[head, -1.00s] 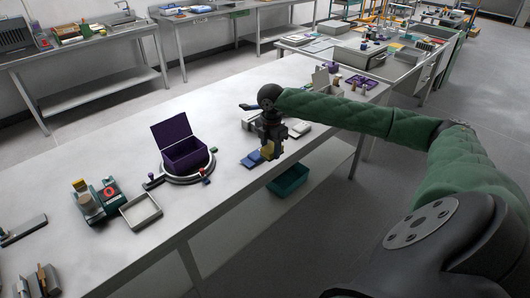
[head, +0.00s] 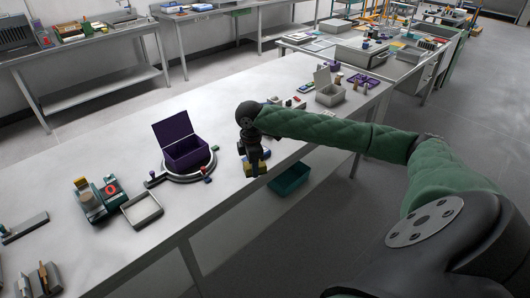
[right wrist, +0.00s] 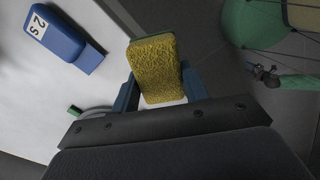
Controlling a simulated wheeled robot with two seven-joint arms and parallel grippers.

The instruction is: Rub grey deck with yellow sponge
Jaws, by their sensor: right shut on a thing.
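My right gripper (head: 254,166) is shut on the yellow sponge (right wrist: 155,72), which sits between its two fingers in the right wrist view. In the head view the sponge (head: 256,169) shows as a small yellow patch at the gripper's lower end, near the front edge of the table. Whether it touches anything is not clear. I cannot tell for sure which thing is the grey deck; a flat grey piece (head: 24,228) lies at the far left of the table. The arm hides part of the table behind it. My left gripper is out of view.
A purple open box (head: 185,155) stands in a grey ring left of the gripper. A grey tray (head: 128,216) and a teal device (head: 92,203) lie further left. A blue labelled block (right wrist: 60,35) is close to the sponge. A teal bin (head: 290,180) sits below the table.

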